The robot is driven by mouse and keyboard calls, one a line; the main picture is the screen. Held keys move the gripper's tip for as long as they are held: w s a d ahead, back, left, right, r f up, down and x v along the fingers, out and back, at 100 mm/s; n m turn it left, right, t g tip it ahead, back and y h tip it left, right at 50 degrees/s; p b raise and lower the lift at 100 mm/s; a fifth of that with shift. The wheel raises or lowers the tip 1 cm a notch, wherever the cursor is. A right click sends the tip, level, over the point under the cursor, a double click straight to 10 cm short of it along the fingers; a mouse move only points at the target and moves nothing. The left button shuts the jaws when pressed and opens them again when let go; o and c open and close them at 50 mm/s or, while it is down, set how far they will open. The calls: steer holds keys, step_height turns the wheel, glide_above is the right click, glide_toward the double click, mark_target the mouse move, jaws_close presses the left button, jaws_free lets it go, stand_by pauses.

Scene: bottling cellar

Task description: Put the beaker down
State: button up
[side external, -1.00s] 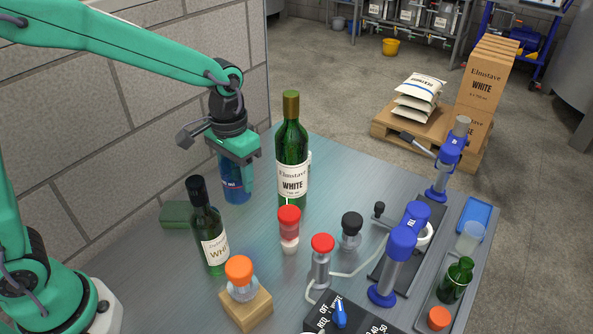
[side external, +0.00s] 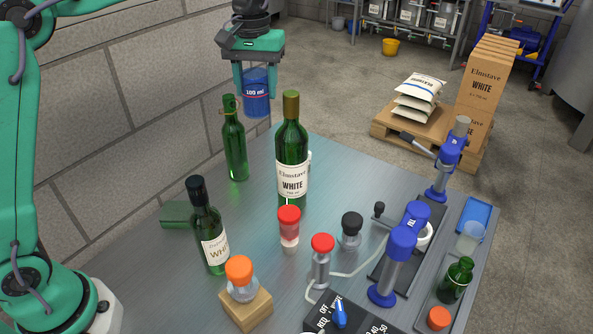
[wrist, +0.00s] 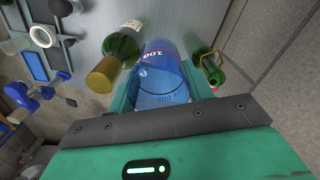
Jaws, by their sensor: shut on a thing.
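The blue beaker (side external: 257,93), marked "100 ml", is held between the fingers of my gripper (side external: 256,82). In the side external view it hangs upright in the air, above and behind the bottles at the back of the bench. In the wrist view the beaker (wrist: 163,72) sits between the jaws of my gripper (wrist: 163,92), which touch it on both sides. The bench top (side external: 265,200) lies below it.
An open green bottle (side external: 235,145) and a tall Elmstave White bottle (side external: 291,160) stand at the back of the bench.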

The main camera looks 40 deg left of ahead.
steer(key=w+d+r+n, duration=0.35)
steer(key=w+n, duration=0.25)
steer(key=w, duration=0.3)
steer(key=w+d+f+n, duration=0.3)
steer(key=d+f+n, duration=0.1)
steer(key=d+f, duration=1.3)
steer(key=shift+w+f, duration=0.15)
steer(key=shift+f, duration=0.25)
steer(key=shift+f, duration=0.15)
steer(key=shift+f, duration=4.85)
steer(key=shift+f, duration=0.1)
